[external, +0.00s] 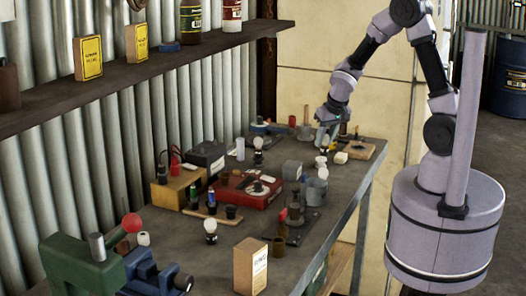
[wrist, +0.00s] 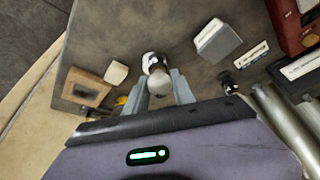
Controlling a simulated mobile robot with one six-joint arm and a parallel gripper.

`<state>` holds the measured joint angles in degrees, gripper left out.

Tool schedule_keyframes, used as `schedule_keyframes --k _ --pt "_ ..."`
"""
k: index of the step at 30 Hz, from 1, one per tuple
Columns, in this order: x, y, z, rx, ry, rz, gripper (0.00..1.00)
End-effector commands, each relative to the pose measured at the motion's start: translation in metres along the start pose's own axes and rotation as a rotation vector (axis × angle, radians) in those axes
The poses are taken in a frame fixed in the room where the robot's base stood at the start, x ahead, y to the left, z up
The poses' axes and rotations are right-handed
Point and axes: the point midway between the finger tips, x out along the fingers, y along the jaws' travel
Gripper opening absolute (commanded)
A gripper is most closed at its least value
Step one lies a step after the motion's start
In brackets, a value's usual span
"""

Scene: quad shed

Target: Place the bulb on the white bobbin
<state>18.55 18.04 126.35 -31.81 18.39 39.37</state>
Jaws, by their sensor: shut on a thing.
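My gripper (external: 324,143) is low over the far right part of the bench, pointing down. In the wrist view its two grey fingers (wrist: 160,92) are on either side of a pale rounded bulb (wrist: 160,83), shut on it. Just past the bulb is a small white and black piece (wrist: 153,62); I cannot tell whether the bulb touches it or whether it is the white bobbin. In the external view the white piece below the fingers (external: 321,160) is small and partly unclear.
A cream block (wrist: 116,73) and a wooden frame (wrist: 87,88) lie close by. A grey box (wrist: 215,38) stands beyond. Other bulbs stand at the back (external: 258,143) and front (external: 210,226). A red case (external: 236,197) takes up mid-bench. The bench's right edge (external: 352,222) is near.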

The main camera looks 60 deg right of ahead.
Motion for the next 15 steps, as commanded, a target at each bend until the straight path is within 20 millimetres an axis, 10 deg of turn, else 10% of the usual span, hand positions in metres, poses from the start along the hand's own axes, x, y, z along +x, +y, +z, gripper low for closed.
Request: schedule_keyframes --k 9,15 --pt "-0.057 0.05 0.087 0.044 0.002 0.016 0.0" --pt "-0.043 0.044 0.057 0.046 -0.004 0.02 0.0"
